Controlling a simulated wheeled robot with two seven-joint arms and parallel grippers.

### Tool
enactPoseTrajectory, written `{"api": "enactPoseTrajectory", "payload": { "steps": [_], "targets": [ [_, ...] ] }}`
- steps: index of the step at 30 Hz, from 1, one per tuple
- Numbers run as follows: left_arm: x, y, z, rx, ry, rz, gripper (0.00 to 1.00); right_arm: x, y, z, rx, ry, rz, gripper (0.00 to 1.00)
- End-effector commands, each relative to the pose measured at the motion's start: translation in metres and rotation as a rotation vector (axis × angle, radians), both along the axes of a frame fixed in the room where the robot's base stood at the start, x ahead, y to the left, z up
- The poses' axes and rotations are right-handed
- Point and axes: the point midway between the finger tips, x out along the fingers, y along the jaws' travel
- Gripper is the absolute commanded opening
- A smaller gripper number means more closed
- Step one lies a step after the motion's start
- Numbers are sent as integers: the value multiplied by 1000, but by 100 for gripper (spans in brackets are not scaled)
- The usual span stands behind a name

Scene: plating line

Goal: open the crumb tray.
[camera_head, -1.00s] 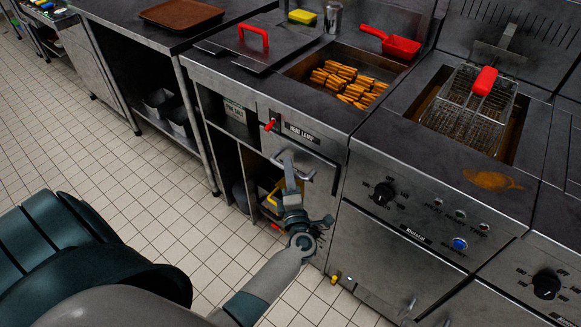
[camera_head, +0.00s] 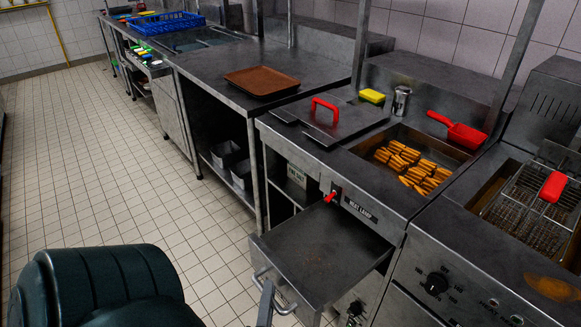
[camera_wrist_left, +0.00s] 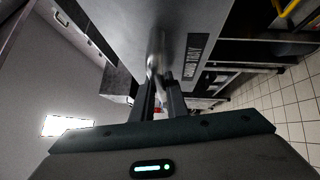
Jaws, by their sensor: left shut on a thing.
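The crumb tray (camera_head: 320,252) is a grey metal drawer under the fry station. It is pulled well out of the cabinet, and its floor shows some brownish crumbs. Its front carries a bar handle (camera_head: 288,309). My left gripper (camera_head: 267,287) is at that handle, mostly cut off by the bottom edge of the head view. In the left wrist view my left gripper's two dark fingers (camera_wrist_left: 160,90) are closed around the handle (camera_wrist_left: 156,50), beside the tray front's label (camera_wrist_left: 194,56). My right gripper is in neither view.
Above the tray are a red switch (camera_head: 332,196) and a fry bin (camera_head: 427,151) with fries. A fryer basket (camera_head: 520,207) is at the right. A counter with a brown tray (camera_head: 262,80) stands to the left. The tiled floor (camera_head: 130,180) at left is open.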

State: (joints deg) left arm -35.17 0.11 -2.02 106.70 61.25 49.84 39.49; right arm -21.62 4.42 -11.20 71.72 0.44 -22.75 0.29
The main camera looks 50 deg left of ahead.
Motion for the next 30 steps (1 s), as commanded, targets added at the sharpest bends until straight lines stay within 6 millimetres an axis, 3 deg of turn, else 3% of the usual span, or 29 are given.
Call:
{"api": "enactPoseTrajectory", "payload": {
  "steps": [6,17,18,19,30],
  "targets": [
    [-22,2,0,0,0,0,0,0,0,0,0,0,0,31],
    [-24,2,0,0,-1,1,0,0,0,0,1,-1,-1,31],
    [-24,2,0,0,-1,1,18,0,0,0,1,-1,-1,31],
    [-24,2,0,0,-1,1,20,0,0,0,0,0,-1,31],
    [-24,1,0,-1,-1,0,20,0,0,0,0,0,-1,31]
  ]
}}
